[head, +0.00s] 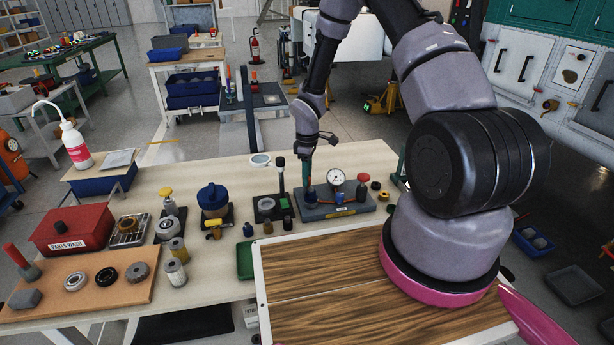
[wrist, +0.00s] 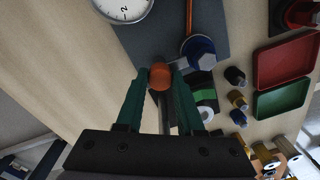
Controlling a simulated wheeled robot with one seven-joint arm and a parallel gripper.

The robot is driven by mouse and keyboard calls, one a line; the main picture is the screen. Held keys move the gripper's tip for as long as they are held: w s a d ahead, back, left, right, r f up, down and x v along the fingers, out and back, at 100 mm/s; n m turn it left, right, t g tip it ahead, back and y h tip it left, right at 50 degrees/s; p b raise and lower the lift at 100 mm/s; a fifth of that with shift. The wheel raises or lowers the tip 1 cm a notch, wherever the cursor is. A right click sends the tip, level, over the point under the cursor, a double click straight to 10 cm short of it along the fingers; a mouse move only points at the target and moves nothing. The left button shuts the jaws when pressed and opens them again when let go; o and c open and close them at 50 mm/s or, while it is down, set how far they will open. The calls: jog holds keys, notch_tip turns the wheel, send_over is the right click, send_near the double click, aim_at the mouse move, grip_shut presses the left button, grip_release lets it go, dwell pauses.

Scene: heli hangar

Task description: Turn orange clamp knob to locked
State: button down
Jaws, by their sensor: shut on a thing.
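The orange clamp knob (wrist: 160,77) shows in the wrist view between the teal fingertips of my gripper (wrist: 160,74), which is shut on it. In the head view my gripper (head: 307,178) points down at the left part of a grey fixture block (head: 345,208) with a round dial gauge (head: 336,177). The knob is not clear there. In the wrist view the gauge (wrist: 122,6) is at the top left, and a blue round fitting (wrist: 200,50) with an orange bar (wrist: 189,16) is right of the knob. I cannot read any locked mark.
A black stand (head: 281,178) and small dark bottles (head: 287,222) are close left of the fixture. A green tray (head: 245,262) lies in front on the left. A red parts-wash box (head: 72,228) is far left. Bare bench (head: 225,168) lies behind.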

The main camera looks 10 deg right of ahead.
dwell(0.4)
jog(key=c, duration=0.5)
grip_release()
notch_tip(320, 180, up, 11)
jog(key=shift+w+d+f, duration=0.1)
